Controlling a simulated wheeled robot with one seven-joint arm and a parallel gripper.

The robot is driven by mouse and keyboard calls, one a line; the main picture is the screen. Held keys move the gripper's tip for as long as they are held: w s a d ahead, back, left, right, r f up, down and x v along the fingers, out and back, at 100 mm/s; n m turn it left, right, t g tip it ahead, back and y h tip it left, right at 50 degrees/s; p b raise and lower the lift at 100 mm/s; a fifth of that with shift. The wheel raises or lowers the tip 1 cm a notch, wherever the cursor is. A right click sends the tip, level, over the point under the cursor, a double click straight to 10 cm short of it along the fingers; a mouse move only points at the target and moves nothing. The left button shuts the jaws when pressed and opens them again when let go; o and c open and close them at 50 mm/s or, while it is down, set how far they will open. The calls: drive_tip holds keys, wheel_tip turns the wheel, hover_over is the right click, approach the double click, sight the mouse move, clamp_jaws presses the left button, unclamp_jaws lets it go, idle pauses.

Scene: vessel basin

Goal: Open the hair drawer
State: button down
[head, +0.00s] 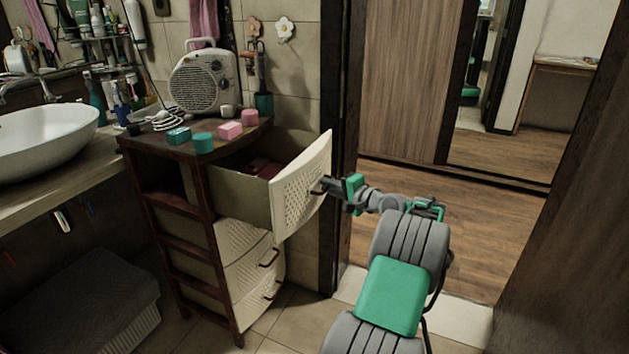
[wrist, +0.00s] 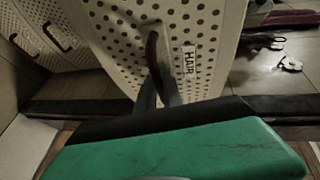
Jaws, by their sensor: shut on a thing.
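The hair drawer (head: 300,188) is the top drawer of a dark wooden cabinet, with a cream perforated front. It stands well out of the cabinet, and reddish contents show inside it. In the wrist view its front (wrist: 120,40) bears a "HAIR" label (wrist: 188,60) beside a dark curved handle (wrist: 153,50). My gripper (head: 322,187) reaches the drawer front from the right and is shut on the handle. In the wrist view the dark fingers (wrist: 158,92) meet at the handle's lower part.
Two lower drawers (head: 250,262) of the cabinet are shut. A fan heater (head: 204,80) and several small pink and teal items stand on the cabinet top (head: 160,142). A sink (head: 45,140) is at left. A dark door frame (head: 340,120) stands close behind my gripper; open wooden floor (head: 450,210) lies beyond.

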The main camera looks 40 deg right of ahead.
drive_tip(key=shift+s+d+f+p, duration=0.1)
drive_tip(key=shift+s+d, duration=0.15)
drive_tip(key=shift+s, duration=0.6)
drive_tip(key=shift+s+d+p, duration=0.15)
drive_tip(key=shift+s+d, duration=0.15)
drive_tip(key=shift+s, duration=0.5)
drive_tip(key=shift+s+d+f+p, duration=0.1)
drive_tip(key=shift+s+d, duration=0.15)
drive_tip(key=shift+s, duration=0.6)
drive_tip(key=c, duration=1.8)
unclamp_jaws()
drive_tip(key=shift+r, duration=0.1)
drive_tip(key=shift+o, duration=0.2)
drive_tip(key=s+r, duration=0.1)
drive_tip(key=s, duration=0.6)
drive_tip(key=shift+s+a+r+p, duration=0.2)
drive_tip(key=shift+s+r+p, duration=0.1)
drive_tip(key=shift+p, duration=0.15)
